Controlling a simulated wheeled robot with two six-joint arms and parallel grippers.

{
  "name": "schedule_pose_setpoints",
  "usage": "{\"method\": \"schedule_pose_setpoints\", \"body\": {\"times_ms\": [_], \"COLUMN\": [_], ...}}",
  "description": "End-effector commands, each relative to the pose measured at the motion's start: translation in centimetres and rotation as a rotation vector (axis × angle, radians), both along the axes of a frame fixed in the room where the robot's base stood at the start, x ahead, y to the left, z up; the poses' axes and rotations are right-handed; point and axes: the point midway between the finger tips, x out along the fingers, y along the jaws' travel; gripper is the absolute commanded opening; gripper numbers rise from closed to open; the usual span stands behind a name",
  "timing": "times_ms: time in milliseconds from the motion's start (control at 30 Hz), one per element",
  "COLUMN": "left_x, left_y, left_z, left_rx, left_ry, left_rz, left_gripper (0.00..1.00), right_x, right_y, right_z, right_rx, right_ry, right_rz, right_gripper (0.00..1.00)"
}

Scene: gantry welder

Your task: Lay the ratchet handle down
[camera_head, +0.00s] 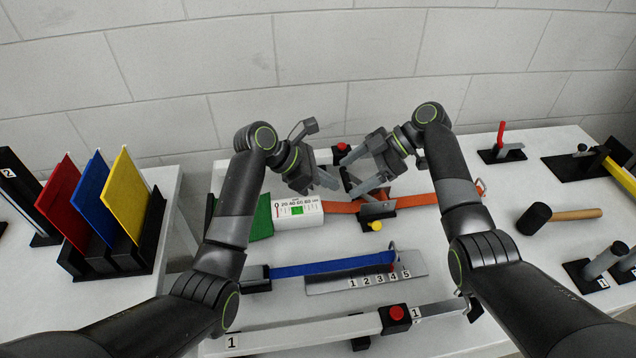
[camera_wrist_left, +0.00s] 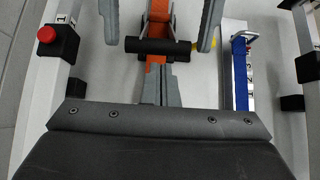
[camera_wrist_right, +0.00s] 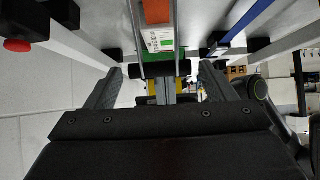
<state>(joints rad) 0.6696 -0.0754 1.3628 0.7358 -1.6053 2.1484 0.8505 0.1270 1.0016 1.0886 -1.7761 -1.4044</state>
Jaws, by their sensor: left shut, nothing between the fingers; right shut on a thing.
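The ratchet (camera_head: 377,210) sits on the orange strap (camera_head: 415,200) in the middle of the fixture. Its handle is raised, with two rails and a black cross grip that shows in the right wrist view (camera_wrist_right: 160,69) and the left wrist view (camera_wrist_left: 155,46). My right gripper (camera_head: 359,174) is shut on the grip, one finger at each end. My left gripper (camera_head: 326,181) is shut and empty, just left of the handle; in the left wrist view its closed fingers (camera_wrist_left: 158,84) point at the grip. The arms partly hide the handle in the head view.
A white gauge box (camera_head: 298,212) stands left of the ratchet and a yellow knob (camera_head: 374,226) in front. A blue strap (camera_head: 320,266) and numbered plate (camera_head: 415,268) lie nearer, then a rail with a red button (camera_head: 396,313). A mallet (camera_head: 535,217) lies right.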

Motion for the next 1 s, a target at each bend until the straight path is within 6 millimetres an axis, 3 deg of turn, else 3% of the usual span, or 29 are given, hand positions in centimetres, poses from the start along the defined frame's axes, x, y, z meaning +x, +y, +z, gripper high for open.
{"method": "schedule_pose_setpoints", "body": {"times_ms": [267,700,733,867,1000], "left_x": [0.0,0.3,0.3,0.3,0.3], "left_y": [0.0,-1.6,-1.6,-1.6,-1.4], "left_z": [0.0,1.7,1.8,1.6,1.4], "left_rx": [0.0,-0.012,-0.012,-0.009,-0.005], "left_ry": [0.0,-0.009,-0.01,-0.006,-0.004], "left_rz": [0.0,-0.002,-0.003,-0.003,-0.001], "left_gripper": [0.0,0.0,0.0,0.0,0.0], "right_x": [-0.1,-0.2,-0.2,-0.1,-0.1], "right_y": [-0.5,-0.3,-0.2,-0.2,-0.1], "right_z": [-0.6,-0.6,-0.6,-0.4,-0.3], "right_rx": [-0.012,-0.01,-0.008,-0.006,-0.004], "right_ry": [0.012,0.012,0.012,0.008,0.005], "right_rz": [-0.004,-0.002,-0.002,-0.001,-0.001], "right_gripper": [0.36,0.36,0.81,0.98,0.99]}}
